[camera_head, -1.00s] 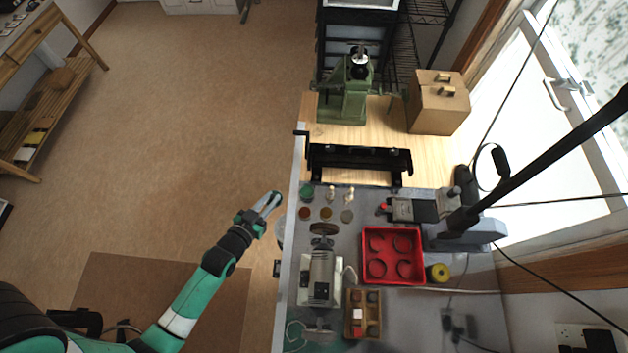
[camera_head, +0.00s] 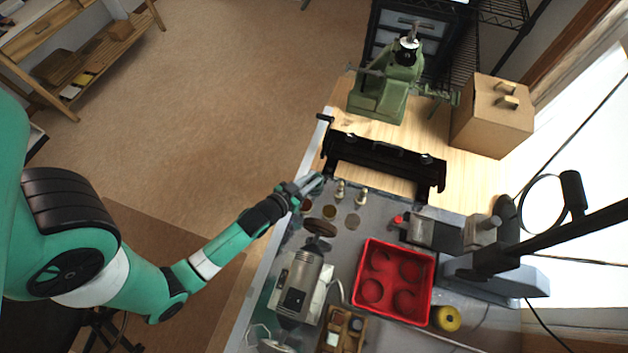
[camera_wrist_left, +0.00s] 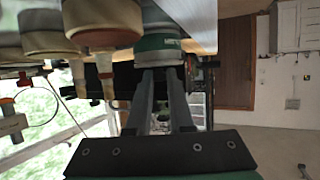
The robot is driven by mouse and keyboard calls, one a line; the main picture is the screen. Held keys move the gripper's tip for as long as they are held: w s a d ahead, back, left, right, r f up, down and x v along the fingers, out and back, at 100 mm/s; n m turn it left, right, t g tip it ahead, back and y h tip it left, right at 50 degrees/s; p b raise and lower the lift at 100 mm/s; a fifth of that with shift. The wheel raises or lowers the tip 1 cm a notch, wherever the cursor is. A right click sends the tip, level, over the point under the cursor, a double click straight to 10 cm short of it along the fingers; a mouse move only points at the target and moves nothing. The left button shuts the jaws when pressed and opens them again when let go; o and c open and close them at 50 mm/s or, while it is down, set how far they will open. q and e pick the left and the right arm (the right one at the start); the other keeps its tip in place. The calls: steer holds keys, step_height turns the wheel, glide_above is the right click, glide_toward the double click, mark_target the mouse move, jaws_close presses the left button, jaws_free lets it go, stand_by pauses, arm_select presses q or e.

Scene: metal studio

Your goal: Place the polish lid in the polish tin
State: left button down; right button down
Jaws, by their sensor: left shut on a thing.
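In the left wrist view, the gripper's fingers (camera_wrist_left: 160,75) are shut on a round green piece (camera_wrist_left: 160,44) with pale lettering. A whitish part shows against the green piece. I cannot tell whether the green piece is the polish lid alone or part of the tin. In the head view the gripper hides it. Brownish and grey discs (camera_head: 329,211) lie beside the gripper on the bench. My right gripper is not in view.
Two small pale pieces (camera_head: 340,190) stand right of the gripper. A red tray (camera_head: 361,293) with round recesses and a bench grinder (camera_head: 297,283) are nearer. A black rack (camera_head: 385,160) and a green press (camera_head: 385,90) stand behind.

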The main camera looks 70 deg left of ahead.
arm_select(q)
steer(key=c, duration=1.3)
jaws_free()
steer(key=shift+f, duration=0.2)
steer(key=o, duration=0.5)
steer(key=shift+r, duration=0.1)
steer(key=shift+r+p, duration=0.2)
steer(key=shift+p, duration=0.1)
steer(key=v, duration=0.7)
steer(key=b+v, duration=0.1)
steer(key=v, duration=0.3)
steer(key=shift+s+d+f, duration=0.15)
steer(key=shift+f, duration=0.15)
steer(key=shift+s+d+r, duration=0.1)
steer(key=shift+s+r, duration=0.2)
steer(key=shift+s, duration=0.05)
